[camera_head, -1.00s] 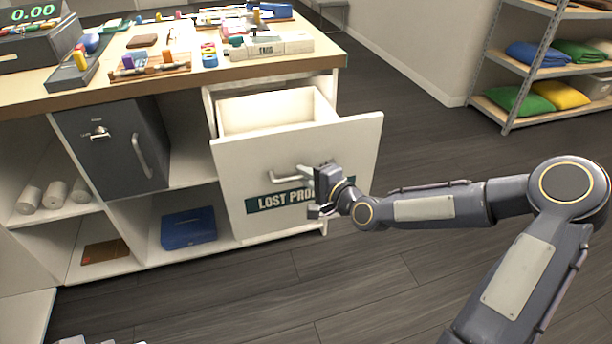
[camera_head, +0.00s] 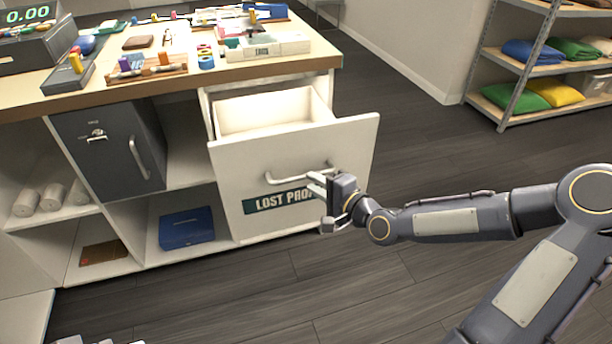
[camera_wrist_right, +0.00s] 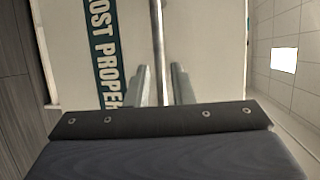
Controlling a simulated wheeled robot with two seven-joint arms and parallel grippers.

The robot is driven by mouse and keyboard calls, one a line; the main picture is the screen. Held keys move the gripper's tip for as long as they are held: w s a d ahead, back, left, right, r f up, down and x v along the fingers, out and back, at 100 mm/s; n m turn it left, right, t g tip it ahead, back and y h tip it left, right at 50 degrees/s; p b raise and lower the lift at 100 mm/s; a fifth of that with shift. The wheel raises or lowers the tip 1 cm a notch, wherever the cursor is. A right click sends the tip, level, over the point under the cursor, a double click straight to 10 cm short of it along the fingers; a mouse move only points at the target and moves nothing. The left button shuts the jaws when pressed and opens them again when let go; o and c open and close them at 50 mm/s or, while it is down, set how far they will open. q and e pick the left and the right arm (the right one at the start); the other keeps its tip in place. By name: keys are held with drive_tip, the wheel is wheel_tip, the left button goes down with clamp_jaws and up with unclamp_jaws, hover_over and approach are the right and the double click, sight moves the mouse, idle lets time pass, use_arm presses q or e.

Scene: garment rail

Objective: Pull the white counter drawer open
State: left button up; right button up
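The white counter drawer (camera_head: 350,150) stands pulled out from the counter, its inside visible and empty. Its front has a metal bar handle (camera_head: 290,174) and a green label reading LOST PROPERTY. My right gripper (camera_head: 322,205) is in front of the drawer front, just off the handle's right end. In the right wrist view its two fingers (camera_wrist_right: 161,88) are apart, with the handle bar (camera_wrist_right: 157,40) showing between them and no finger pressed on it. Only small pale bits at the bottom left edge of the head view may be my left gripper; its state is not clear.
The wooden countertop (camera_head: 180,78) carries trays, small items and a register. A grey cabinet (camera_head: 108,150) and a blue box (camera_head: 187,228) sit in the counter's open shelves. A metal shelf (camera_head: 545,65) with folded cloths is at the right. The floor before the drawer is clear.

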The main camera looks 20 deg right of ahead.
drive_tip(key=v, duration=0.2)
drive_tip(key=shift+s+d+r+p, duration=0.1)
drive_tip(key=shift+s+d+p, duration=0.05)
drive_tip(key=shift+s+p, duration=0.2)
drive_tip(key=s+f+n+g+h, duration=0.3)
drive_tip(key=s+n+g, duration=0.3)
drive_tip(key=s+n, duration=0.15)
drive_tip(key=s+r+n+g, duration=0.1)
drive_tip(key=s+r+n, duration=0.15)
drive_tip(key=s, duration=0.75)
drive_tip(key=s+r+n+g, duration=0.2)
drive_tip(key=s+r, duration=0.2)
drive_tip(key=s, duration=0.5)
wheel_tip(320, 180, up, 18)
drive_tip(key=p, duration=1.8)
drive_tip(key=shift+d+p, duration=0.35)
drive_tip(key=shift+d, duration=0.1)
